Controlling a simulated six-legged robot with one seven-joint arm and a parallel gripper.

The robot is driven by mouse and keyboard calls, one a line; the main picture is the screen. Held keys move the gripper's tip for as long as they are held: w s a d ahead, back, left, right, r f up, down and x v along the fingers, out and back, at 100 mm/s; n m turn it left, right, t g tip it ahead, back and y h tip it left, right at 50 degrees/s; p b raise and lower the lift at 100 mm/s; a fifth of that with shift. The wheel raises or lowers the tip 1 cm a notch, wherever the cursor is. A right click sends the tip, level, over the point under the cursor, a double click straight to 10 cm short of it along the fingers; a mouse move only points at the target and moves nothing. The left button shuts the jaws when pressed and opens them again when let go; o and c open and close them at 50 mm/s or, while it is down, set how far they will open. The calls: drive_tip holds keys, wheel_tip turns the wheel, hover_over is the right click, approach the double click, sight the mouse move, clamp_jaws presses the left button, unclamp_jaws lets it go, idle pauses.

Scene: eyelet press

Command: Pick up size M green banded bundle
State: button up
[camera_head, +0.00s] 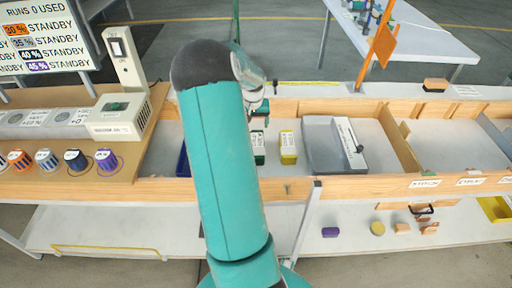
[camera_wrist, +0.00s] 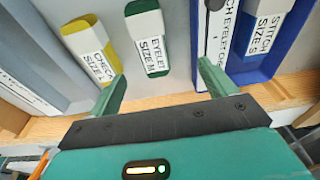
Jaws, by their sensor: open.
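The green banded bundle (camera_wrist: 148,38), a white block with dark green ends labelled "EYELET SIZE M", lies on the grey tray floor, ahead of my gripper (camera_wrist: 161,86) in the wrist view. My gripper is open and empty, its two green fingers spread apart. The bundle lies beyond the fingertips, roughly in line with the gap between them. In the head view the green bundle (camera_head: 258,146) lies left of the yellow banded bundle (camera_head: 288,147); my arm hides part of the area. The yellow bundle (camera_wrist: 91,46), labelled size L, also shows in the wrist view.
A wooden front rail (camera_wrist: 285,92) runs close to my fingers. A grey tray (camera_head: 322,150) stands right of the yellow bundle. The eyelet press (camera_head: 122,115) stands left.

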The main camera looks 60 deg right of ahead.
sight(257, 143)
drive_tip(key=d+f, duration=0.1)
drive_tip(key=f, duration=0.4)
drive_tip(key=d+f, duration=0.1)
drive_tip(key=f, duration=0.4)
drive_tip(key=d+f, duration=0.1)
drive_tip(key=f, duration=0.3)
drive_tip(key=shift+d+f, duration=0.15)
drive_tip(key=shift+f, duration=0.25)
drive_tip(key=c, duration=1.2)
drive_tip(key=shift+c, duration=0.3)
drive_tip(key=shift+r, duration=0.15)
